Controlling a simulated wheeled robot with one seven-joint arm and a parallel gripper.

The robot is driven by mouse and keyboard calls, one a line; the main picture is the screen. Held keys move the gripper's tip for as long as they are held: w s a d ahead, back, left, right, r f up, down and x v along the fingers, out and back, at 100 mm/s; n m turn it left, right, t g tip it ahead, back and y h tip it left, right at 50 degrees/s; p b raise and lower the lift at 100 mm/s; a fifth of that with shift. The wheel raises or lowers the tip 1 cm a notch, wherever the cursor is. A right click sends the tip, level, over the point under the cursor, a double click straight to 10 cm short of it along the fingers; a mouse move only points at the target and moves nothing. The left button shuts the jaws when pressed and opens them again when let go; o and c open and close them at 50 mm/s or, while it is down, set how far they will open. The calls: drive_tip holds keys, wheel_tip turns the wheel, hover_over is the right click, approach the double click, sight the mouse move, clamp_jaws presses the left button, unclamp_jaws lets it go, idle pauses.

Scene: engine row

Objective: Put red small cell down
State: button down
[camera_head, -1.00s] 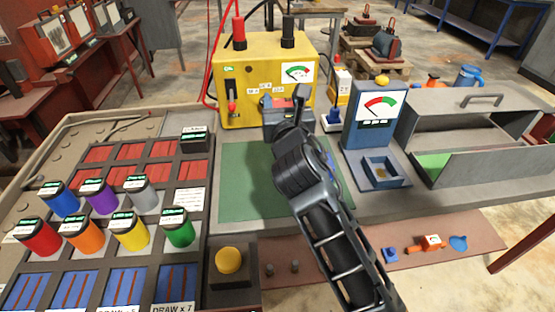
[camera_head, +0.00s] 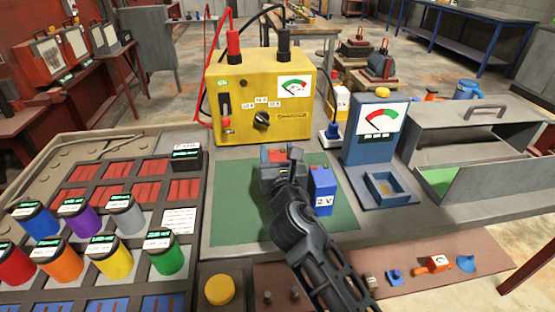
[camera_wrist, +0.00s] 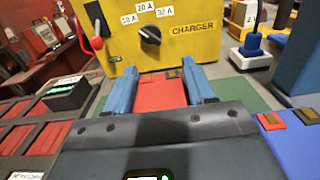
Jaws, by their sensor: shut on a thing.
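The red small cell (camera_wrist: 162,93) is between the two fingers of my gripper (camera_wrist: 161,85) in the wrist view. In the head view only the red top of the cell (camera_head: 275,155) shows; my gripper (camera_head: 283,165) hides the rest. My gripper is shut on it, low over the green mat (camera_head: 231,205). I cannot tell whether the cell touches the mat. A blue cell marked 2 V (camera_head: 322,190) stands upright on the mat just to the right of my gripper; its top also shows at the right of the wrist view (camera_wrist: 290,135).
The yellow charger (camera_head: 262,105) stands behind the mat. A blue meter with a tray (camera_head: 385,190) is to the right, beside a grey open-sided box (camera_head: 480,165). Coloured canisters (camera_head: 105,255) and the slotted rack fill the left. A yellow button (camera_head: 219,290) is in front.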

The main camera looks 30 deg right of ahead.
drive_tip(key=shift+f, duration=0.2)
drive_tip(key=c, duration=0.8)
unclamp_jaws()
drive_tip(key=shift+f, duration=0.15)
drive_tip(key=o, duration=0.4)
